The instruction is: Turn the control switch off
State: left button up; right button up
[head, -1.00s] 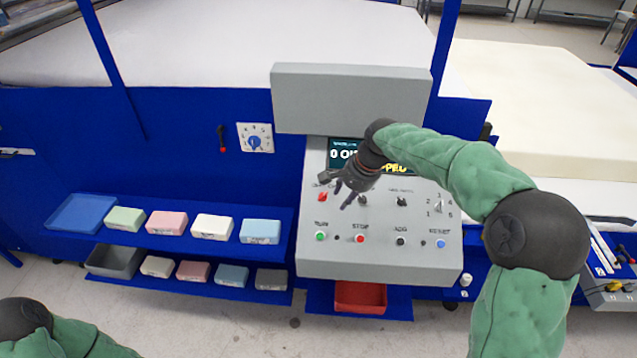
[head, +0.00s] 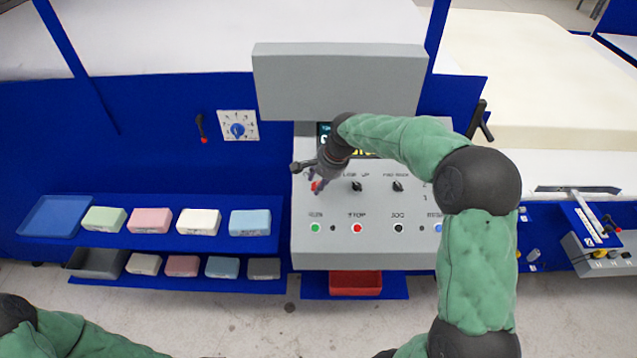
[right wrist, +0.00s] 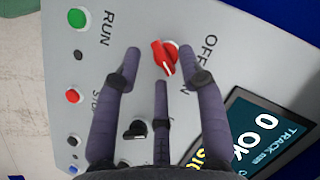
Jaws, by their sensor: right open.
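The control switch is a red rotary knob (right wrist: 165,57) on the grey control panel (head: 310,255), beside the label ending in "OF". In the right wrist view it sits between the fingertips of my right gripper (right wrist: 166,65), which is open around it; I cannot tell if any finger touches it. In the head view the right gripper (head: 318,180) is over the panel's upper left and partly covers the red knob. My left arm shows at the lower left of the head view; its gripper is out of view.
Below the switch are a green RUN button (head: 315,228), a red STOP button (head: 357,228) and a black button (head: 398,228). Black knobs (head: 356,186) sit to the right. The display (right wrist: 265,130) is partly covered. Shelves with coloured foam blocks (head: 198,222) stand left.

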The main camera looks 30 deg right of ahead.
jog(key=shift+w+a+f, duration=0.1)
jog(key=shift+w+f, duration=0.15)
jog(key=shift+f, duration=0.4)
jog(key=c, duration=0.7)
jog(key=shift+s, duration=0.1)
grip_shut()
